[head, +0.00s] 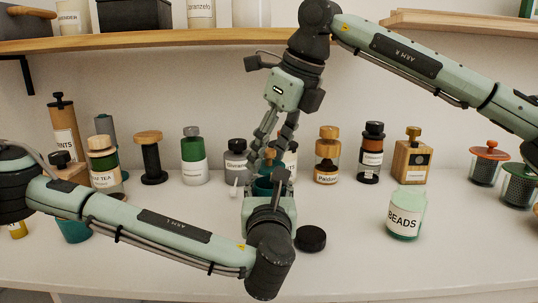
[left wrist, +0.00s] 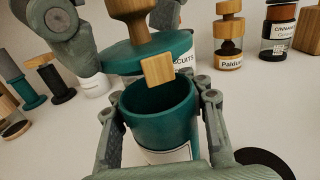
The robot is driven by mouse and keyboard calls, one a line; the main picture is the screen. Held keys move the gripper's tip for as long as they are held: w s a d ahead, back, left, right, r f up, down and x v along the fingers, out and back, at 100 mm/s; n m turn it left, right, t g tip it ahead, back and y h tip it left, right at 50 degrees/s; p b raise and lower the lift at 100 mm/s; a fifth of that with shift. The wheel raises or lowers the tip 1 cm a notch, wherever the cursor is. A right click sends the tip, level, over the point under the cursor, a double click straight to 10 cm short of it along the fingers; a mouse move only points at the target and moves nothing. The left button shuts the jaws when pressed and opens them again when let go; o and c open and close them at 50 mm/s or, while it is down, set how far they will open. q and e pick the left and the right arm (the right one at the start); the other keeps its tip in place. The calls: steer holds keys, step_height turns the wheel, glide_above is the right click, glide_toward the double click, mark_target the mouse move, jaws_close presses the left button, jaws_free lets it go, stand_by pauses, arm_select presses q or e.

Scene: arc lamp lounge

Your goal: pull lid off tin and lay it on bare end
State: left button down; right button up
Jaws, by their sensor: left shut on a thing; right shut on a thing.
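The teal tin (left wrist: 160,112) has a pale label low on its front and shows its open mouth in the left wrist view. My left gripper (head: 267,203) is shut around its sides, one finger on each side. The teal lid (left wrist: 128,58) is off the tin, just above and behind the rim. My right gripper (head: 268,150) is shut on the lid's wooden knob (left wrist: 130,12). A square wooden piece (left wrist: 157,70) shows at the lid's near edge; I cannot tell how it is attached. In the head view my grippers mostly hide the tin (head: 263,187) and lid.
A BEADS jar (head: 405,216) stands right of centre, and a dark disc (head: 310,239) lies right of my left gripper. Several jars and a wooden-topped canister (head: 412,160) line the back. The white counter (head: 350,270) is clear at front and between disc and jar. A shelf (head: 180,42) hangs above.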

mark_target(269, 149)
step_height(269, 149, up, 4)
steer(key=shift+f, duration=0.25)
arm_select(q)
steer(key=c, duration=0.8)
jaws_free()
steer(key=shift+o, duration=0.2)
